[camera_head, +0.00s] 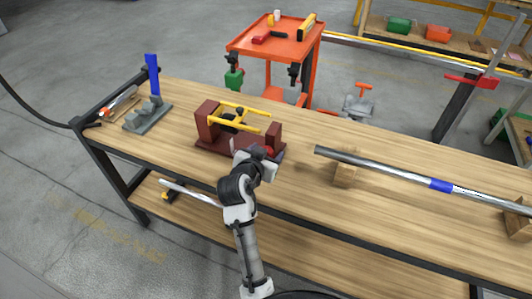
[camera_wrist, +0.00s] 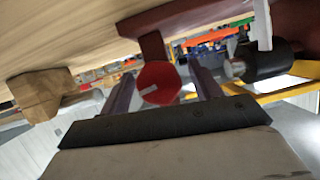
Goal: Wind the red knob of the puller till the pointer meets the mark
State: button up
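The puller (camera_head: 212,148) is a dark red stand with yellow bars on the workbench, left of centre in the head view. In the head view my wrist covers the near right end of the puller, and only a bit of red shows there. A white upright piece (camera_wrist: 263,25) stands by a dark cylinder (camera_wrist: 268,60); I cannot tell pointer from mark.
The wooden workbench (camera_head: 310,195) holds a grey fixture with a blue handle (camera_head: 148,115) at left and a long metal bar (camera_head: 390,170) on wooden blocks (camera_head: 346,174) at right. An orange trolley (camera_head: 275,47) stands behind. The bench top just right of the puller is clear.

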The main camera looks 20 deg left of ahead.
jog(key=b+v, duration=0.2)
jog(key=v, duration=1.2)
jog(key=shift+f, duration=0.1)
